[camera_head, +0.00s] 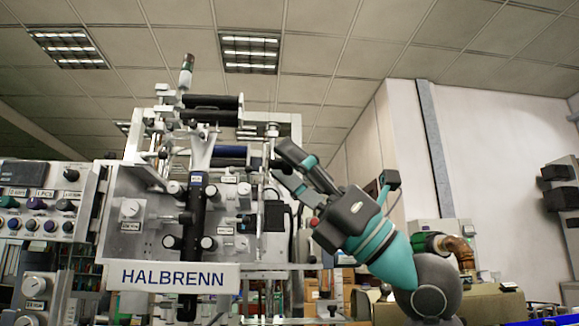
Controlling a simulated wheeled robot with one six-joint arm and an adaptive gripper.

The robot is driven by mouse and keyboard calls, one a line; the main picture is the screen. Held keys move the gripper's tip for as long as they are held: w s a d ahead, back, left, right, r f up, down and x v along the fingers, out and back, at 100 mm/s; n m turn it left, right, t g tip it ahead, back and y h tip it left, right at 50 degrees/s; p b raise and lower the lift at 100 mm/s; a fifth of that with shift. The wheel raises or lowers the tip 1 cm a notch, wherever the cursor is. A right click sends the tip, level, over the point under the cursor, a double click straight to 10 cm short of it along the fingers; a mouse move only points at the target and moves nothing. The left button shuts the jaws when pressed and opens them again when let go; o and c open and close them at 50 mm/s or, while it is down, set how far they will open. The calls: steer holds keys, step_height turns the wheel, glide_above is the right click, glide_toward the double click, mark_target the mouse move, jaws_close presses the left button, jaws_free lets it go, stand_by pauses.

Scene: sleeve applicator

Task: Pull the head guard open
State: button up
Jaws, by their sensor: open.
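The sleeve applicator fills the middle of the view, with a white HALBRENN plate (173,277) across its front. I cannot tell for sure which part is the head guard. A pale panel (118,190) on the machine's front may be it; its hinge and edges are not clear. A black vertical bar (193,232) stands in front of the machine's middle. My gripper (279,157) is at the machine's right side, open, fingers pointing up and left. I see nothing between the fingers. Whether a finger touches the machine is not clear.
A control panel (40,200) with several knobs stands at the left. Rollers (212,101) and a light tower (186,72) rise at the top of the machine. A white wall (500,150) is at the right, with dark boxes (562,190) at its far edge.

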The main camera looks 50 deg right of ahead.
steer(key=v, duration=1.2)
stand_by(0.3)
